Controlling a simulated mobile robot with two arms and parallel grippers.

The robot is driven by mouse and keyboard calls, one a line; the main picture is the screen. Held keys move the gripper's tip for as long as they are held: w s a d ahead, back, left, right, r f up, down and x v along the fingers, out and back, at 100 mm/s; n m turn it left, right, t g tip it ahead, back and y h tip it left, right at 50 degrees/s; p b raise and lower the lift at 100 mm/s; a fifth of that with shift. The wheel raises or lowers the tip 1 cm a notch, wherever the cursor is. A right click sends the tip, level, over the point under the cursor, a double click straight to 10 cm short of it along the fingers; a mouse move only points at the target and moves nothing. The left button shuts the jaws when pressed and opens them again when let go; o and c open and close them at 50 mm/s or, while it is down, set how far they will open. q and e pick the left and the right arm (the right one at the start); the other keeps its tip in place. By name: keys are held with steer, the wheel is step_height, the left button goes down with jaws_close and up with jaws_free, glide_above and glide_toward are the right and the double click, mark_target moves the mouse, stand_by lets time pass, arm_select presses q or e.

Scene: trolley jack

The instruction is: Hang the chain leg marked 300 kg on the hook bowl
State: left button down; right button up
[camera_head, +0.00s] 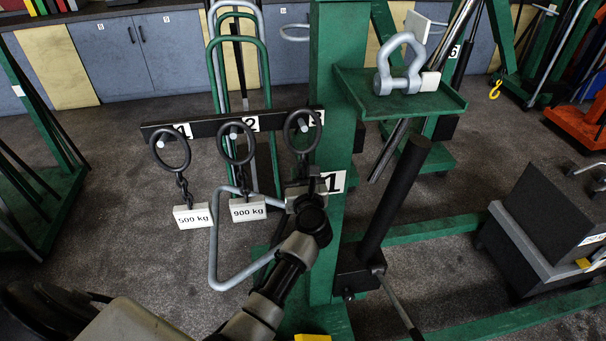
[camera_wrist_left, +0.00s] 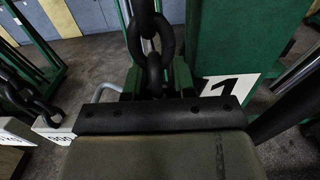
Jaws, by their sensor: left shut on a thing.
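Three chain legs hang by dark rings from a black bar (camera_head: 200,125) with pegs. The left leg (camera_head: 192,216) has a tag reading 500 kg, and the middle leg (camera_head: 248,208) one reading 900 kg. The right leg's ring (camera_head: 303,130) is still around its peg. My left gripper (camera_head: 307,188) is shut on this leg just below the ring and hides its tag, so its mark cannot be read. In the left wrist view its chain links (camera_wrist_left: 153,60) rise from behind the dark finger (camera_wrist_left: 155,115). I cannot make out the hook bowl. My right gripper is not in view.
A green post (camera_head: 335,100) marked 1 stands just right of the bar. A grey shackle (camera_head: 402,65) sits on its green shelf (camera_head: 415,103). A black lever (camera_head: 395,195) and dark block (camera_head: 550,210) are to the right. A small yellow hook (camera_head: 495,90) shows far back.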

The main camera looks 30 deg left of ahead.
arm_select(q)
steer(key=v, duration=0.6)
steer(key=shift+r, duration=0.15)
stand_by(0.7)
